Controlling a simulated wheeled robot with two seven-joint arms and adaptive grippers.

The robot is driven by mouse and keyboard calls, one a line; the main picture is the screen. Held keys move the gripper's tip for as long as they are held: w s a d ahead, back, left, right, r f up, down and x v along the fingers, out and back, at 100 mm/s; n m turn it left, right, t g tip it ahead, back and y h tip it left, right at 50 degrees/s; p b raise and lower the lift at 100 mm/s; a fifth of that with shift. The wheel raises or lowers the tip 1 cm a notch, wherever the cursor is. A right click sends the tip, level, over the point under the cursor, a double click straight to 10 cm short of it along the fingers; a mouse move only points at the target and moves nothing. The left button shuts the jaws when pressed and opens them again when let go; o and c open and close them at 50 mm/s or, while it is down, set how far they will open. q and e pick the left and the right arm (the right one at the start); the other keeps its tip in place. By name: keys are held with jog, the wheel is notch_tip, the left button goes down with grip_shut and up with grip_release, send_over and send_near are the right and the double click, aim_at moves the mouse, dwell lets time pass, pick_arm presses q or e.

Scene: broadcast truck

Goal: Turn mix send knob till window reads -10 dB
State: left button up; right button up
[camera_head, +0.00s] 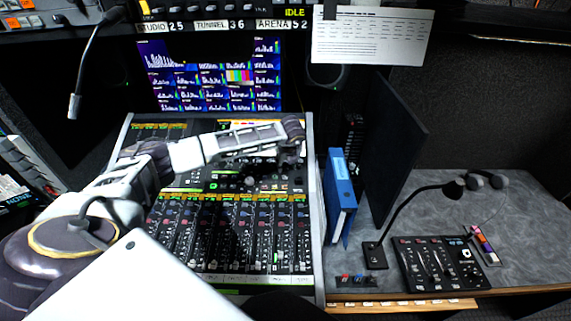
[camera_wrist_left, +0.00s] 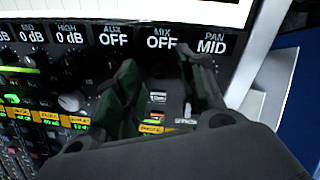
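The mixing console (camera_head: 315,240) stands in front of me. In the left wrist view, the mix window (camera_wrist_left: 163,42) reads OFF. The windows beside it read AUX OFF (camera_wrist_left: 115,36) and PAN MID (camera_wrist_left: 212,44). My left gripper (camera_wrist_left: 160,62) points down at the panel just below the mix window, its two dark fingers apart. I see panel and small labels between them, but no clear mix knob; the fingers hide that area. In the head view, my left gripper (camera_head: 292,140) is over the console's upper right part. My right gripper is not in view.
A grey knob (camera_wrist_left: 72,101) sits left of the fingers. A monitor with meters (camera_head: 215,75) stands behind the console. A blue binder (camera_head: 340,195), a gooseneck lamp or microphone (camera_head: 400,215) and a small control panel (camera_head: 440,263) are on the right desk.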

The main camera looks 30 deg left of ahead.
pick_arm(q)
jog(key=shift+x, duration=0.75)
jog(key=shift+c, duration=0.4)
grip_shut()
